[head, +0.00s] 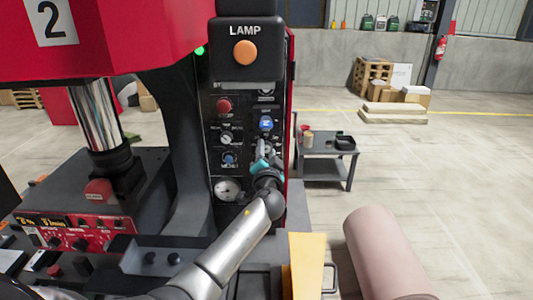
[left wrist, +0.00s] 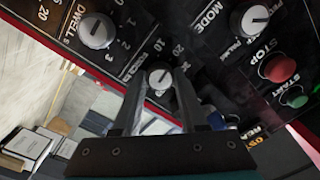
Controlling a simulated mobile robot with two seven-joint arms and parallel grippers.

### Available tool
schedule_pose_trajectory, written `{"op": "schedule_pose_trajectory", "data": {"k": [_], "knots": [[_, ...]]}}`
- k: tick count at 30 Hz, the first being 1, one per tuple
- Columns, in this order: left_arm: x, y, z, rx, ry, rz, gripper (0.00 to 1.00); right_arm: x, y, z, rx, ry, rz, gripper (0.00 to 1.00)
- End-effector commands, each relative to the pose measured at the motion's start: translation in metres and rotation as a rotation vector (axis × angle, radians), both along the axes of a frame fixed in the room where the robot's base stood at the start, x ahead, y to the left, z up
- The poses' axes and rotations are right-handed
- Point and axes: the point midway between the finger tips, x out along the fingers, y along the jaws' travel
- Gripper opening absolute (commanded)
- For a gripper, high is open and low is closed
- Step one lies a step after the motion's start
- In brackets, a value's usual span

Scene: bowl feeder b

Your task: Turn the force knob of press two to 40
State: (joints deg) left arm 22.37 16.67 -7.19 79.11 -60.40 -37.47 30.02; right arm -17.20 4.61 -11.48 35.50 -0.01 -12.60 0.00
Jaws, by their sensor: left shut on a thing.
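Press two (head: 95,45) stands at the left of the head view, marked with a 2. Its dark control panel (head: 203,112) carries several knobs and buttons below the LAMP box. My left gripper (head: 264,160) is at the lower right of this panel and hides part of it. In the left wrist view, its two fingers (left wrist: 160,88) are shut on the light round force knob (left wrist: 160,76). Scale numbers 10, 20 and 30 show around this knob. Its exact setting is too small to read. My right gripper is not in view.
Close to the gripped knob in the left wrist view are the DWELL knob (left wrist: 97,31), the MODE knob (left wrist: 254,20) and the red STOP button (left wrist: 279,68). A grey side table (head: 322,168) stands to the right.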

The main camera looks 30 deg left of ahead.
Motion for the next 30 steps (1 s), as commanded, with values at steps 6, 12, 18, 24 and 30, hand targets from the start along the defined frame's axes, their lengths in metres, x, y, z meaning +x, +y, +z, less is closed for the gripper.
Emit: {"op": "schedule_pose_trajectory", "data": {"k": [6,12,18,24,30], "knots": [[0.0,0.0,0.0,0.178,0.11,0.001,0.0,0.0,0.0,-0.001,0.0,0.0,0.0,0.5],[0.0,0.0,0.0,0.341,0.209,0.001,0.0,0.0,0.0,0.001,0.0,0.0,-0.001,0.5],[0.0,0.001,0.0,0.504,0.309,0.002,0.0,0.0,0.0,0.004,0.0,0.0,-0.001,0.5],[0.0,0.001,0.0,0.666,0.409,0.001,0.0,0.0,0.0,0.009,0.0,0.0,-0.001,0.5],[0.0,0.001,0.001,0.829,0.509,0.001,0.0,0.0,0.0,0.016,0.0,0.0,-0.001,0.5]]}}
